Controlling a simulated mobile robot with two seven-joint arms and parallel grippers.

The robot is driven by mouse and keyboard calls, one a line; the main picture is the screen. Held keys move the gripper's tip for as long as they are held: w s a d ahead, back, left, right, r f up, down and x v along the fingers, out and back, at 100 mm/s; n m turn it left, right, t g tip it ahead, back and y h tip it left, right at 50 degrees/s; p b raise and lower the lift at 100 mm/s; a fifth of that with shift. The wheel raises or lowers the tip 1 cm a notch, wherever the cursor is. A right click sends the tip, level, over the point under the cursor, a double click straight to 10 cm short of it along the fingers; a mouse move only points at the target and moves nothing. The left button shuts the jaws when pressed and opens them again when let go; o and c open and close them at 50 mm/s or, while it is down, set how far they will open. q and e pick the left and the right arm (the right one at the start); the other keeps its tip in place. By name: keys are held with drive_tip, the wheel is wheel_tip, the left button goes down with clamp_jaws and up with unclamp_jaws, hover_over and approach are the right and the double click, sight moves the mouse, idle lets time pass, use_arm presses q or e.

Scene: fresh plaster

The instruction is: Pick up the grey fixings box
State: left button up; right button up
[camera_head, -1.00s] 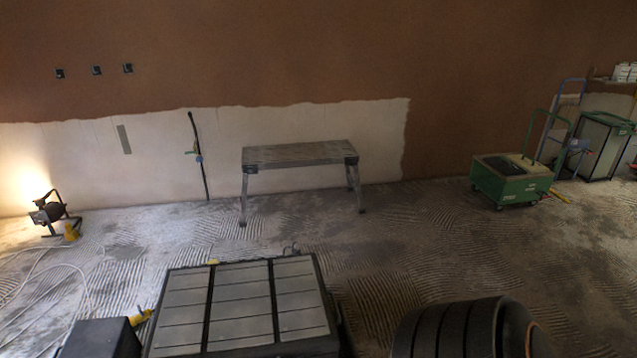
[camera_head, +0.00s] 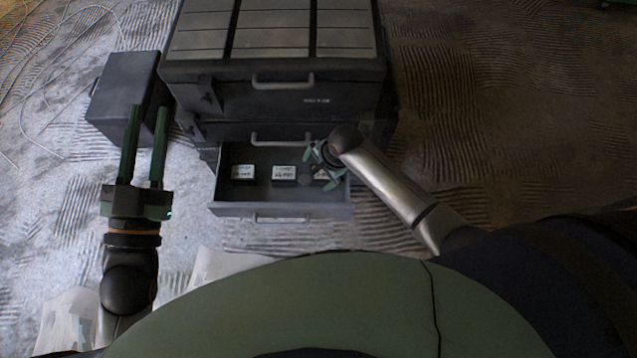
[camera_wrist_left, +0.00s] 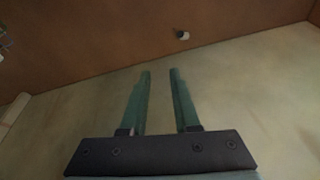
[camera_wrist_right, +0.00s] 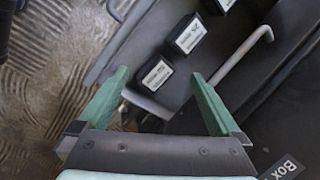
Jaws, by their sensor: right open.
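An open drawer (camera_head: 225,205) low in the dark cabinet holds several small dark boxes with white labels. The left box (camera_head: 243,172) and middle box (camera_head: 284,173) show clearly; a third (camera_head: 321,174) is partly covered by my right gripper (camera_head: 324,166). I cannot tell by colour which is the grey fixings box. In the right wrist view the nearest labelled box (camera_wrist_right: 155,75) appears between the open fingertips, with a second box (camera_wrist_right: 188,35) beyond it. The right jaws are empty. My left gripper (camera_head: 148,110) is open and empty, left of the drawer.
The cabinet (camera_head: 290,75) has closed upper drawers with bar handles above the open one. A dark case (camera_head: 122,85) stands left of it, close to my left fingers. Cables (camera_head: 40,110) lie on the floor at far left. The floor at right is clear.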

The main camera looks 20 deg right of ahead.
sight(323, 173)
use_arm(q)
drive_tip(key=s+d+r+m+t+h+b, duration=0.2)
drive_tip(key=s+r+m+h+b, duration=0.35)
drive_tip(key=s+h+b, duration=0.2)
use_arm(e)
drive_tip(key=w+d+f+m+g+b, duration=0.1)
drive_tip(key=w+f+m, duration=0.1)
drive_tip(key=f, duration=0.1)
drive_tip(key=w+f+m+h+b, duration=0.1)
drive_tip(key=w+f+m, duration=0.1)
drive_tip(key=f+m, duration=0.1)
drive_tip(key=w+d+f+m+g+h+b, duration=0.1)
drive_tip(key=f+m, duration=0.2)
drive_tip(key=f, duration=0.1)
drive_tip(key=shift+w+d+f+g+b, duration=0.2)
drive_tip(key=shift+w+d+g+b, duration=0.1)
drive_tip(key=shift+w+b, duration=0.1)
drive_tip(key=f+b, duration=0.4)
drive_tip(key=f, duration=0.1)
drive_tip(key=shift+d, duration=0.2)
use_arm(q)
wheel_tip(323, 173, down, 9)
drive_tip(key=w, duration=0.1)
drive_tip(key=shift+d+g, duration=0.25)
drive_tip(key=shift+g, duration=0.05)
drive_tip(key=shift+f, duration=0.1)
use_arm(e)
drive_tip(key=shift+c, duration=0.2)
